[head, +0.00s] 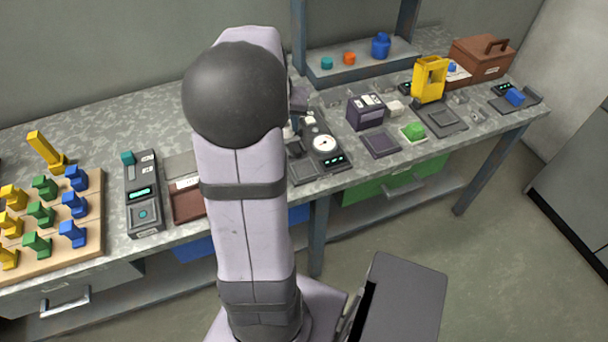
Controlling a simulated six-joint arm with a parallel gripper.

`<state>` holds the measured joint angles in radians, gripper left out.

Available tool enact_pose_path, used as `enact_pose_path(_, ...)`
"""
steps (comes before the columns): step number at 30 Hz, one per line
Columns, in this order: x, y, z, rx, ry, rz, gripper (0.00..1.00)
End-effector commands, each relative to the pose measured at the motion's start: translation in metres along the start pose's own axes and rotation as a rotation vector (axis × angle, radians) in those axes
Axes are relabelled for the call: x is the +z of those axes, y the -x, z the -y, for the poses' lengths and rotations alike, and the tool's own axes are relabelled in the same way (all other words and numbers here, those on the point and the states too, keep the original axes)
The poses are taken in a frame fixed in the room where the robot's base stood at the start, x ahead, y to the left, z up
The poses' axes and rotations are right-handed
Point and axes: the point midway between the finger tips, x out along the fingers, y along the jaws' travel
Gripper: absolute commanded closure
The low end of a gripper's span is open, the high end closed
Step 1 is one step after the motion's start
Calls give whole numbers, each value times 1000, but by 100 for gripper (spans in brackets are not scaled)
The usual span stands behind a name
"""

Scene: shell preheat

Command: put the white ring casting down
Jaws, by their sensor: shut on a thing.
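My own arm stands upright in the middle of the head view and covers part of the bench behind it. My gripper is hidden behind the arm, and only small dark parts show beside it, too unclear to tell. I cannot make out the white ring casting for certain. A round white face (325,143) shows on a dark device (326,157) right of my arm, and it looks like a dial. A small white piece (310,120) is just behind it.
The speckled bench (345,182) runs across the view. A wooden board (92,222) holds several yellow, green and blue pieces at left. Right of my arm are a dark box (366,111), a green lump (413,131), a yellow frame (430,79) and a brown case (482,57). A raised shelf (352,71) stands behind.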

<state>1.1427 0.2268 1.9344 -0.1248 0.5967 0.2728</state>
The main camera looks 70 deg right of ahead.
Motion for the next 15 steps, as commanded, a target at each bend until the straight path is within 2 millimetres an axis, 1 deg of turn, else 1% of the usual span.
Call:
enact_pose_path(1, -2, -2, -16, 14, -36, -2, 92)
enact_pose_path(3, -3, 1, -32, 30, -76, -3, 92)
enact_pose_path(5, -2, 8, -42, 44, -108, -4, 92)
enact_pose_path(6, 2, 12, -42, 51, -125, -1, 92)
enact_pose_path(12, 24, 12, -50, 80, -193, 0, 92)
enact_pose_path(15, 29, 12, -51, 89, -215, 0, 92)
